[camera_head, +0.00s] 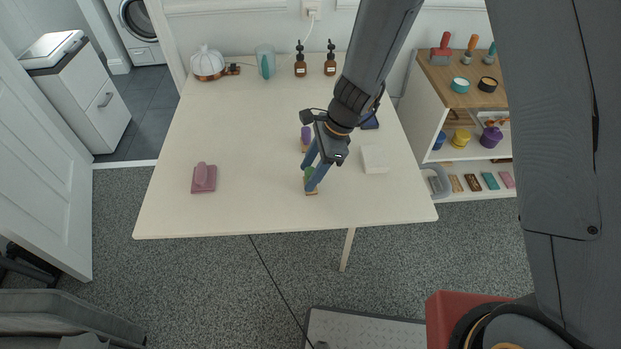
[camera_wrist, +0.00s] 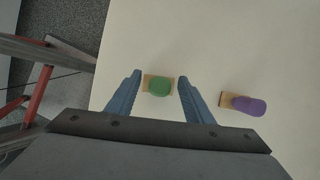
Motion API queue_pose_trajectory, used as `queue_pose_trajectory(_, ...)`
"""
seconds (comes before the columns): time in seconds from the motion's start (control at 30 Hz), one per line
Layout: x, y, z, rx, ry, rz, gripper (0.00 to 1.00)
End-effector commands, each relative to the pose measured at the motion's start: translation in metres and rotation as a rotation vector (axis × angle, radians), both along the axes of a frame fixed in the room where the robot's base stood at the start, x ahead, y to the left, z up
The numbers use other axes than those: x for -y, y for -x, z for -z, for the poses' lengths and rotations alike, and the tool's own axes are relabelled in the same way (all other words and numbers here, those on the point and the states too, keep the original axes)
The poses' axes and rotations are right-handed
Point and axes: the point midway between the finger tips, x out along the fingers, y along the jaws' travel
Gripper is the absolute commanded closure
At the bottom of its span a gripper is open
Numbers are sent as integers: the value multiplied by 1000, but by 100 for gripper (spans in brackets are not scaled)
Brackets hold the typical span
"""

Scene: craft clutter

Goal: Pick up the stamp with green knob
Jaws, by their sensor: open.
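The stamp with green knob (camera_head: 308,174) stands on the white table, toward its front edge. It has a light wooden base. In the wrist view the green-knobbed stamp (camera_wrist: 159,86) lies between my two fingertips, with a gap on each side. My gripper (camera_head: 312,180) is open, its blue fingers reaching down around the stamp; one finger partly covers it in the head view. In the wrist view my gripper (camera_wrist: 160,83) holds nothing.
A purple-knobbed stamp (camera_wrist: 244,104) stands close by to the right in the wrist view. The table's left-centre is clear.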

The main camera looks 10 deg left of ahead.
Motion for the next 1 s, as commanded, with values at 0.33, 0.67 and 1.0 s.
queue_pose_trajectory(0.33,0,0,0,0,0,-1,75)
queue_pose_trajectory(0.67,0,0,0,0,0,-1,97)
queue_pose_trajectory(1.0,0,0,-12,1,0,1,97)
